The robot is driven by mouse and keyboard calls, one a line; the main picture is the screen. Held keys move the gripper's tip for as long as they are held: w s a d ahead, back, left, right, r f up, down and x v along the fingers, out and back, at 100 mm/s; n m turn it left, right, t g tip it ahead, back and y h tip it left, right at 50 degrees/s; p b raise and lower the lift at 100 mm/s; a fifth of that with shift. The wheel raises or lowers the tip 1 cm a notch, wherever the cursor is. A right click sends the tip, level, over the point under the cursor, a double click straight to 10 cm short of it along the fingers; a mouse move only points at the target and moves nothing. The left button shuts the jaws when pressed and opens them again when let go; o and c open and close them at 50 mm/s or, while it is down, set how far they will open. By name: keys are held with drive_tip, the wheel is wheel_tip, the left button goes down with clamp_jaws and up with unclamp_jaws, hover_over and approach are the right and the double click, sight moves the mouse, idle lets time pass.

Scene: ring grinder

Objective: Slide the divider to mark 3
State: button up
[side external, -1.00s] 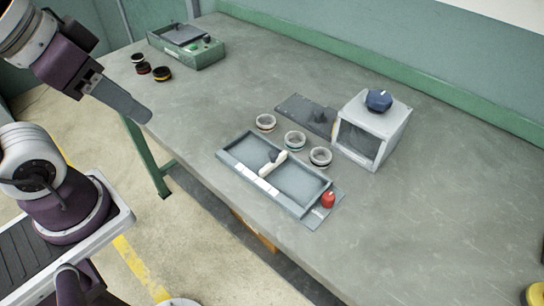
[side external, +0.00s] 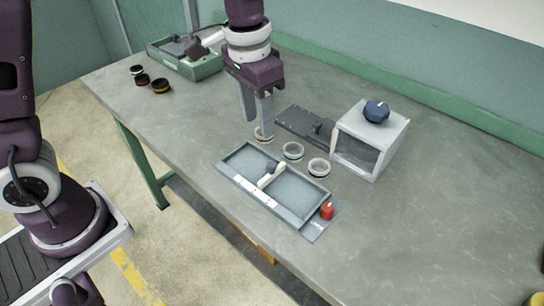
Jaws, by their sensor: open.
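The divider (side external: 270,176) is a pale cream bar standing across the inside of a shallow grey-blue tray (side external: 307,219), near its middle. White label strips (side external: 252,193) run along the tray's front rim; their marks are too small to read. My gripper (side external: 256,124) is open and points down, behind the tray's back edge and apart from the divider. Its fingers hang over or just in front of the leftmost ring (side external: 263,135), partly hiding it; I cannot tell whether they touch it. Nothing is seen between the fingers.
Two more rings (side external: 293,151) (side external: 318,168) stand behind the tray. A red knob (side external: 327,211) is at its right end. A grey box with a blue knob (side external: 375,112) and a dark plate (side external: 300,124) stand behind. Dark rings (side external: 160,86) and a green tray (side external: 207,68) are far left.

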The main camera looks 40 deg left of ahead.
hover_over(273, 164)
drive_tip(key=shift+g, duration=0.4)
wheel_tip(273, 164, down, 4)
drive_tip(key=shift+s+a+f, duration=0.1)
drive_tip(key=shift+f, duration=0.05)
wheel_tip(273, 164, down, 7)
drive_tip(key=shift+f, duration=0.1)
clamp_jaws()
idle(0.7)
